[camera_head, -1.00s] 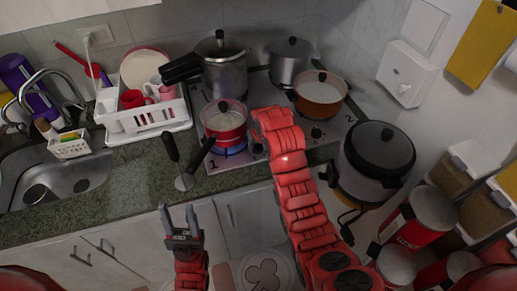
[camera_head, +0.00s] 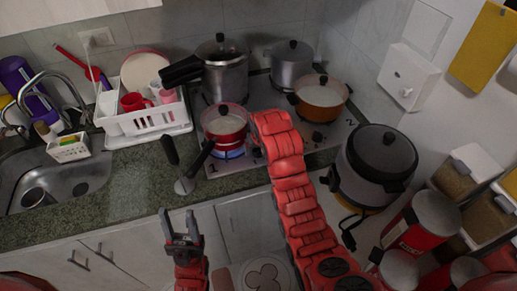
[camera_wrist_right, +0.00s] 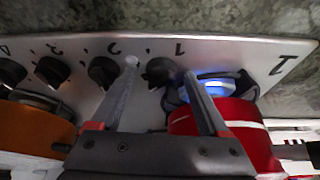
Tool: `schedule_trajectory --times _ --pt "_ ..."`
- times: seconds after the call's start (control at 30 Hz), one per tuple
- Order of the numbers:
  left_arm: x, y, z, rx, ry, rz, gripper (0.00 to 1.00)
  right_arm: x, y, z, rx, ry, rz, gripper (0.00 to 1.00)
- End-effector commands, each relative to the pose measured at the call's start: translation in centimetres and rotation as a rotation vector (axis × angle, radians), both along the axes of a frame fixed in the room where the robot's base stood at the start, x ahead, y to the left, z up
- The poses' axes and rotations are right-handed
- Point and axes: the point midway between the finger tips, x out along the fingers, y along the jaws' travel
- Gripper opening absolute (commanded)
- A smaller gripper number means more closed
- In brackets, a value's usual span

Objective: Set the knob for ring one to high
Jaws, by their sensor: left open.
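The knob for ring one (camera_wrist_right: 160,72) is black and sits under the printed "1" on the stove's metal panel in the right wrist view. My right gripper (camera_wrist_right: 161,68) is open, with one fingertip on each side of this knob and visible gaps; I cannot tell whether it touches. In the head view my right arm hides that gripper. A blue flame (camera_wrist_right: 215,88) burns on ring one under the red pan (camera_wrist_right: 235,118), which also shows in the head view (camera_head: 224,124). My left gripper (camera_head: 181,222) is open and empty in front of the counter.
Other black knobs (camera_wrist_right: 103,72) line the panel. A pressure cooker (camera_head: 225,75), a grey pot (camera_head: 291,65) and an orange pot (camera_head: 320,97) stand on the stove. A rice cooker (camera_head: 378,165) is at right. A dish rack (camera_head: 140,122) stands left.

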Motion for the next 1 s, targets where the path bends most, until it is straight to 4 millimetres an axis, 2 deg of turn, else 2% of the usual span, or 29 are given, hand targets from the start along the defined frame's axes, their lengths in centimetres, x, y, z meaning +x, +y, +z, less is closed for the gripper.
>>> schedule_trajectory --times 0.3,0.5,0.6,1.0 --pt "0.0 0.0 -0.2 0.000 0.000 0.000 0.50 -0.1 0.0 0.3 0.001 -0.001 0.001 0.78" --pt "0.0 0.0 -1.3 0.000 0.000 0.000 0.50 -0.9 -0.1 2.5 0.003 -0.006 0.002 0.78" --pt "0.0 0.0 1.8 0.000 0.000 0.000 0.50 -1.6 -0.4 5.1 0.000 -0.001 0.001 0.78" --pt "0.0 0.0 10.0 0.000 0.000 0.000 0.50 -4.0 -0.9 10.8 -0.002 0.002 0.001 0.78"
